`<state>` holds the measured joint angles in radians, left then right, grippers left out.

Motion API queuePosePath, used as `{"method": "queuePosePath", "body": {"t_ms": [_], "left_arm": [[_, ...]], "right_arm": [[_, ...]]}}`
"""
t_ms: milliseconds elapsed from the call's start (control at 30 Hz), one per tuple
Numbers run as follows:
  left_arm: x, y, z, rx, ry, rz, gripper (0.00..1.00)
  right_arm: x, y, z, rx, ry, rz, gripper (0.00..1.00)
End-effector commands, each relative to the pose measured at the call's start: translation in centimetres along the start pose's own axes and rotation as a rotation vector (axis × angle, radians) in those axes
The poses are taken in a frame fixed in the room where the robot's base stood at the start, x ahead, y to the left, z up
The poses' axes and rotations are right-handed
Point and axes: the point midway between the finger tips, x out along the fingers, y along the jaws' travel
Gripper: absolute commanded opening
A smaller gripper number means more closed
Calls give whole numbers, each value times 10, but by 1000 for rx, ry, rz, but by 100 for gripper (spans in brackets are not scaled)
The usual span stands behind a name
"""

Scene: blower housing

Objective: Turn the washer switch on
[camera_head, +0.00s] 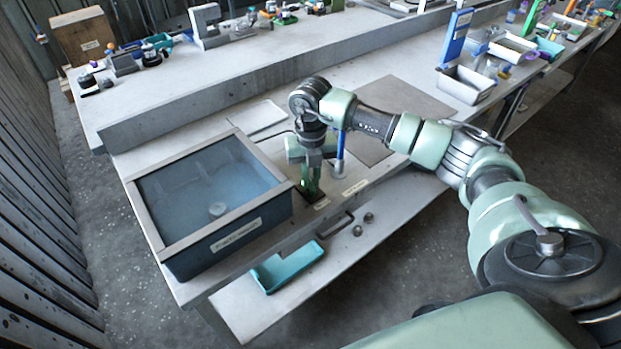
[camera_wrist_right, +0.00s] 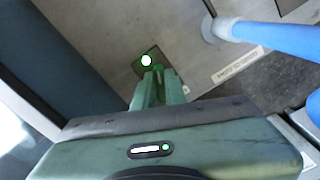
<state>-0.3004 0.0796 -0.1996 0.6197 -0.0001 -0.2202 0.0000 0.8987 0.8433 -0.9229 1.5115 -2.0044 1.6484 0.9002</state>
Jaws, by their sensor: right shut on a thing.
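The washer (camera_head: 255,222) is a dark box with a grey-framed glass lid and a label on its front, at the left end of the bench. Its dark side wall (camera_wrist_right: 75,65) shows in the wrist view. The washer switch (camera_wrist_right: 149,53) appears beside it as a small dark plate with a bright white light; its handle is mostly hidden by my fingers. My right gripper (camera_head: 311,188) points down just right of the washer. In the wrist view its green fingertips (camera_wrist_right: 155,72) are close together at the plate, shut on the switch. My left gripper is not in view.
A blue upright post (camera_head: 339,155) stands close to the right of my gripper; it also shows in the wrist view (camera_wrist_right: 270,38). A teal tray (camera_head: 287,268) lies on the lower shelf. A metal bin (camera_head: 465,84) stands further right.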

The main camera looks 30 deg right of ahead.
Motion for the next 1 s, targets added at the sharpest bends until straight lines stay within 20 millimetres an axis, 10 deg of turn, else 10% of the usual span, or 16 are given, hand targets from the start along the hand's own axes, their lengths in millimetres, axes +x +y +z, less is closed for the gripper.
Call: {"method": "queuePosePath", "body": {"t_ms": [667, 767, 1000], "left_arm": [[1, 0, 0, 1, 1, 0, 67], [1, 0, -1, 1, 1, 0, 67], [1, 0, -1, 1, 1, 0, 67]], "right_arm": [[-2, -1, 2, 73, -5, 2, 0], [-2, -1, 2, 73, -5, 2, 31], [-1, -1, 1, 70, -2, 1, 34]]}}
